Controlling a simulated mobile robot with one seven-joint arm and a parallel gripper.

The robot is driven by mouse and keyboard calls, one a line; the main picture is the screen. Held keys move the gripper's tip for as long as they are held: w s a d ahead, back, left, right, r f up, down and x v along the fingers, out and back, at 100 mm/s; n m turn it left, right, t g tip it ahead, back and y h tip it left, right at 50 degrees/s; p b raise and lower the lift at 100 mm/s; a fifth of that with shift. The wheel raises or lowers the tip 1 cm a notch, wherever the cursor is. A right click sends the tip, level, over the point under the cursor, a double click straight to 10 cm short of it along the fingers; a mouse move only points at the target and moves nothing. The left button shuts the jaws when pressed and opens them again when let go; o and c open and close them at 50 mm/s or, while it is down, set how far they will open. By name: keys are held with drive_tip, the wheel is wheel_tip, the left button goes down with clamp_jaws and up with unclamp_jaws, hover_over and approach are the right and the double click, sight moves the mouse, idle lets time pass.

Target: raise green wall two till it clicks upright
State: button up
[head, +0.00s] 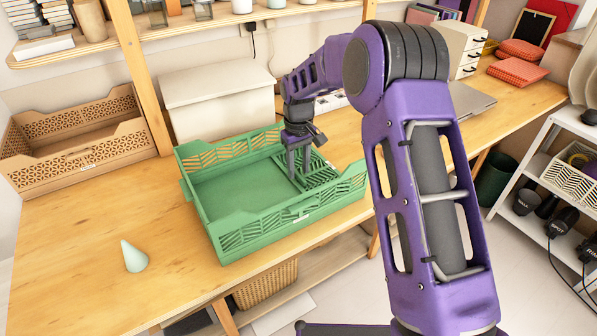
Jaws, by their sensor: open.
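The green crate (285,222) stands on the wooden bench, with its patterned long front and back walls upright. A patterned green panel (318,177) at the crate's right end lies folded inward, flat or nearly flat over the floor; it appears to be wall two, but I see no readable number. My gripper (298,179) is open and points down inside the crate, at the left edge of this panel. I cannot tell whether its fingers touch the panel. My gripper hides part of the panel and of the back wall.
A pale green cone (133,257) stands on the bench at front left. A tan crate (75,142) is at back left, and a white lidded box (218,102) is behind the green crate. A laptop-like grey slab (470,104) lies farther right.

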drive_tip(key=shift+f, duration=0.6)
clamp_jaws()
idle(1.1)
